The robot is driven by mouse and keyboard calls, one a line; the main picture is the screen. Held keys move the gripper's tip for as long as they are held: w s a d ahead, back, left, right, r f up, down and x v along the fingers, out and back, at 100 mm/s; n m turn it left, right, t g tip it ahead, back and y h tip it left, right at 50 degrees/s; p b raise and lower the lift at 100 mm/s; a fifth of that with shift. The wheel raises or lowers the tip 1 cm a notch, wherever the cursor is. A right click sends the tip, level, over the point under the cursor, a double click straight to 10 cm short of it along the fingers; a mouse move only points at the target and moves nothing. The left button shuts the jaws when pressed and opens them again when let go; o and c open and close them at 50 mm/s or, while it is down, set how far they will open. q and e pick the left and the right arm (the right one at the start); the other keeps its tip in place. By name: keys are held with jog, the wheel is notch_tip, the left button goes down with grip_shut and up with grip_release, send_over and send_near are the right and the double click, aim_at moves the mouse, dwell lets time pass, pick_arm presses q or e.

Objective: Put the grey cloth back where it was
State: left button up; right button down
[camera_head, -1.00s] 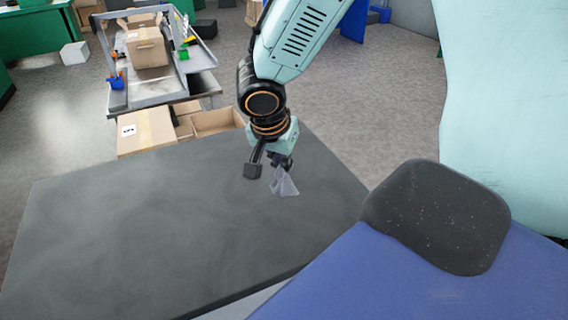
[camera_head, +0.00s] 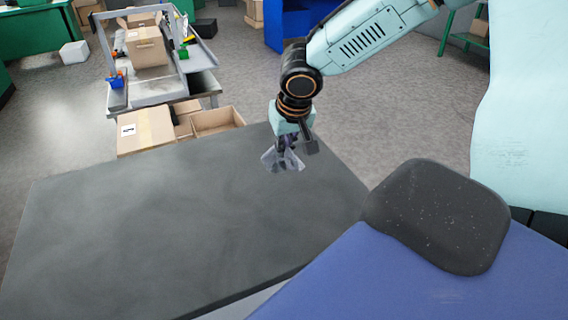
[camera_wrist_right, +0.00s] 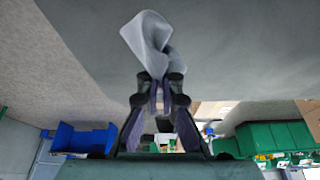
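The grey cloth (camera_head: 284,161) hangs bunched from my right gripper (camera_head: 290,148), above the far right part of the dark grey tabletop (camera_head: 160,225). In the right wrist view the cloth (camera_wrist_right: 150,42) sticks out folded from between the fingertips of my right gripper (camera_wrist_right: 160,88), which are shut on it. The tabletop is bare. In the head view I cannot tell for certain how far the cloth is above it. My left gripper is not in view.
A blue surface with a dark rounded pad (camera_head: 437,215) is at the front right. Open cardboard boxes (camera_head: 215,121) stand beyond the table's far edge. A cart (camera_head: 160,88) carrying a carton (camera_head: 147,47) is behind them. Most of the tabletop is free.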

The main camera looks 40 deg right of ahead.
jog(key=f+n, duration=0.1)
jog(key=f, duration=0.1)
jog(key=s+f+n, duration=0.1)
jog(key=f, duration=0.1)
jog(key=f+n+y, duration=0.1)
jog(key=f, duration=0.1)
jog(key=shift+s+a, duration=0.2)
jog(key=shift+a, duration=0.2)
jog(key=s+a+f, duration=0.1)
jog(key=s+a, duration=0.1)
jog(key=s+a+f, duration=0.1)
jog(key=s+a, duration=0.1)
jog(key=s+a+f, duration=0.1)
jog(key=s+a, duration=0.1)
jog(key=s, duration=0.1)
jog(key=shift+f, duration=0.3)
jog(key=shift+s+a+f, duration=0.5)
jog(key=shift+s+a, duration=0.1)
jog(key=shift+s, duration=0.05)
jog(key=c, duration=1.1)
grip_release()
